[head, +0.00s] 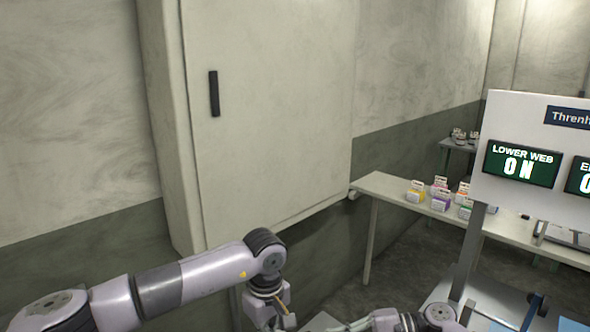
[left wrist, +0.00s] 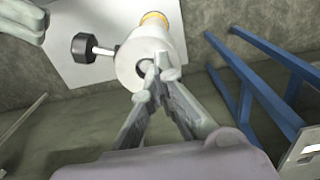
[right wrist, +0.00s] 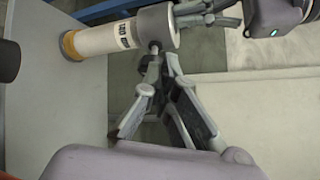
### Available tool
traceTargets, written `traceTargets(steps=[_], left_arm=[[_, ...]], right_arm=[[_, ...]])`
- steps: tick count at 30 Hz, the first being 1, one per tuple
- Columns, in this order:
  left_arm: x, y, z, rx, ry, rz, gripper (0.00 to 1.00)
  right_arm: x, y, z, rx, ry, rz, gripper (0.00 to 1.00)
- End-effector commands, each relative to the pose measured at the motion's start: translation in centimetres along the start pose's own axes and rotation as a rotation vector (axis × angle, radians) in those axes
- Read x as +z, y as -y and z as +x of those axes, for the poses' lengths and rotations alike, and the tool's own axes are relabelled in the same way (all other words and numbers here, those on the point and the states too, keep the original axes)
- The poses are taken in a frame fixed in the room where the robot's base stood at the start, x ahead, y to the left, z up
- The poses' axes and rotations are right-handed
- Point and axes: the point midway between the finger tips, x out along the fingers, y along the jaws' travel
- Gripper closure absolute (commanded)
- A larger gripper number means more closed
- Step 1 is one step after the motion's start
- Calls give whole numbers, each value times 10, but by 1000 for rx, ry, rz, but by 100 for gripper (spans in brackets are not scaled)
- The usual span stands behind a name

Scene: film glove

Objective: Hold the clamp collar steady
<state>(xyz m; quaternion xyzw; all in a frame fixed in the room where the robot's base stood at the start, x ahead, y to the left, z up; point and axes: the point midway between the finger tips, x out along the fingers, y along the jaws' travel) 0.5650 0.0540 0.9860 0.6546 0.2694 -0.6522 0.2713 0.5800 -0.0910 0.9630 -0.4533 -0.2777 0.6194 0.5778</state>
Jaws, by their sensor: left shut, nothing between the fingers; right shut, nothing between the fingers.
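A grey clamp collar (right wrist: 158,27) sits around the end of a white tube (right wrist: 105,38) with a printed label and an orange ring, in the right wrist view. A short stem with a dark knob hangs below it. My right gripper (right wrist: 157,57) is shut and empty, its tips at or just in front of this stem; contact is unclear. My left gripper reaches the collar's end from the right there. In the left wrist view my left gripper (left wrist: 158,65) is shut and empty before the pale round end (left wrist: 140,60), with the dark knob (left wrist: 85,47) at left. The head view does not show the collar.
In the head view, a white table (head: 385,188) with several small boxes (head: 441,200) stands at right, behind a sign panel (head: 510,205). A large wall cabinet (head: 270,120) is ahead. Blue frame bars (left wrist: 265,80) stand right of the tube in the left wrist view.

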Motion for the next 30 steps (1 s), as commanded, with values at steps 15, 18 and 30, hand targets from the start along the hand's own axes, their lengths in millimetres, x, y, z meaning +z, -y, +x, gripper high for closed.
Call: traceTargets(steps=[15,18,30], left_arm=[[0,3,7,-11,1,-2,100],[0,3,7,-11,1,-2,100],[0,3,7,-11,1,-2,100]], right_arm=[[-18,-1,-31,0,0,0,100],[-18,-1,-31,0,0,0,100],[-19,-11,-33,4,7,-2,100]])
